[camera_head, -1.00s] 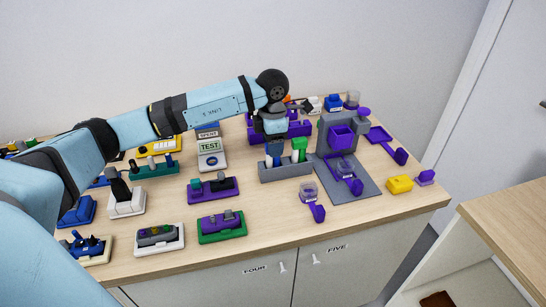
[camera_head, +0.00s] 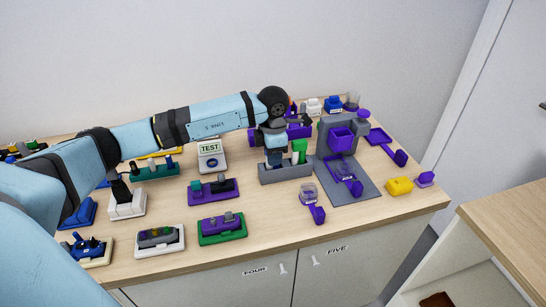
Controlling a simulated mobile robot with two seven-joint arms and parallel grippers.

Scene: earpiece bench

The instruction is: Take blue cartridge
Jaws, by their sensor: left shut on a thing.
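The blue cartridge (camera_head: 274,158) stands in the grey rack (camera_head: 286,174), at the left of the green cartridge (camera_head: 299,146). My left gripper (camera_head: 273,148) comes down from above and is shut on the blue cartridge, hiding its top. The cartridge's lower end is hidden by the rack wall. My right gripper is not in view.
A grey stand with a purple cup (camera_head: 341,139) is close at the right of the rack. A purple tray (camera_head: 213,190) and a green tray (camera_head: 222,228) lie front left. A TEST device (camera_head: 210,155) stands at the left. Bare wood lies in front of the rack.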

